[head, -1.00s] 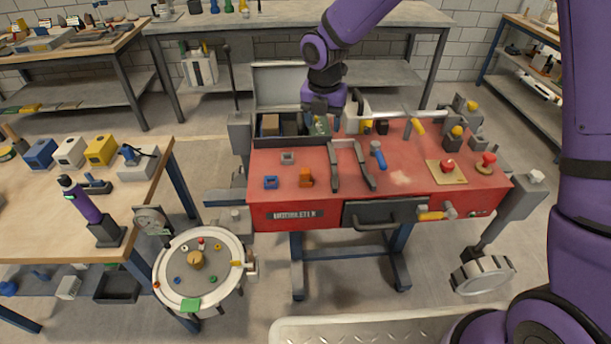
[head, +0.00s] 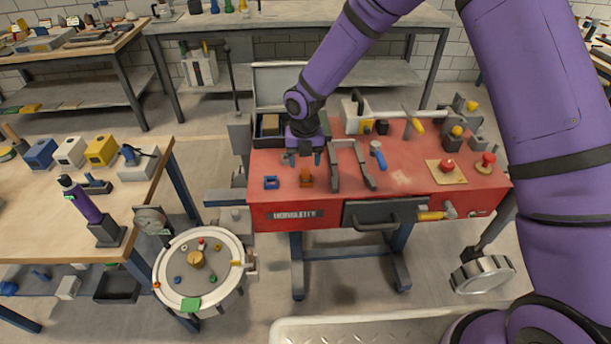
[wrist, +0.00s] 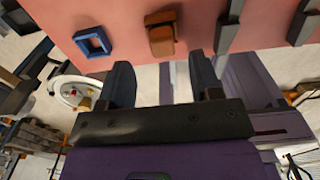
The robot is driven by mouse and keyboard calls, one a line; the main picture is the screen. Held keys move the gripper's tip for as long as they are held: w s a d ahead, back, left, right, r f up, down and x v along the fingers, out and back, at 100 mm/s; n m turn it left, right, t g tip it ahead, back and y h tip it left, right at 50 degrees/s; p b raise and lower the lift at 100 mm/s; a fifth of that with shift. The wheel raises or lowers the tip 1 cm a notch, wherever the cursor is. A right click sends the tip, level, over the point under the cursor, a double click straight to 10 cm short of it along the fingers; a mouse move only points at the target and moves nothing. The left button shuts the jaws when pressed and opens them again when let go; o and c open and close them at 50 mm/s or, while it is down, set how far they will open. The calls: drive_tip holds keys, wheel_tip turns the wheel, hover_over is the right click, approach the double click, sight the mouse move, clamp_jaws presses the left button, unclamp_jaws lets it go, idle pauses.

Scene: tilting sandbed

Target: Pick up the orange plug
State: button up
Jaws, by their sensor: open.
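The orange plug (head: 306,178) is a small blocky piece on the red bench top (head: 405,178), near its front left part. It also shows in the wrist view (wrist: 161,38), at the top centre, just past the fingertips and between their lines. My gripper (head: 303,158) is just behind the plug in the head view and appears raised above the bench. In the wrist view my gripper (wrist: 163,78) is open, with nothing between its two dark fingers. The plug is apart from the fingers, and its underside is hidden.
A blue square frame (head: 271,182) lies left of the plug. Two dark upright bars (head: 350,165) stand close on its right, with a blue-handled tool (head: 378,155) beyond. A black open tray (head: 268,128) is at the back left. The bench's front edge is near the plug.

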sight(305, 170)
wheel_tip(305, 170, down, 5)
drive_tip(key=shift+d+r, duration=0.1)
drive_tip(key=shift+d, duration=0.05)
clamp_jaws()
drive_tip(key=shift+r, duration=0.1)
drive_tip(key=shift+r, duration=0.5)
drive_tip(key=r, duration=0.2)
drive_tip(key=shift+s+d+r, duration=0.1)
drive_tip(key=shift+s+r, duration=0.2)
drive_tip(key=shift+s, duration=0.1)
drive_tip(key=s+d+r, duration=0.1)
drive_tip(key=s+d, duration=0.1)
drive_tip(key=s, duration=0.5)
drive_tip(key=s+d+r, duration=0.2)
drive_tip(key=s, duration=0.5)
drive_tip(key=shift+s, duration=0.3)
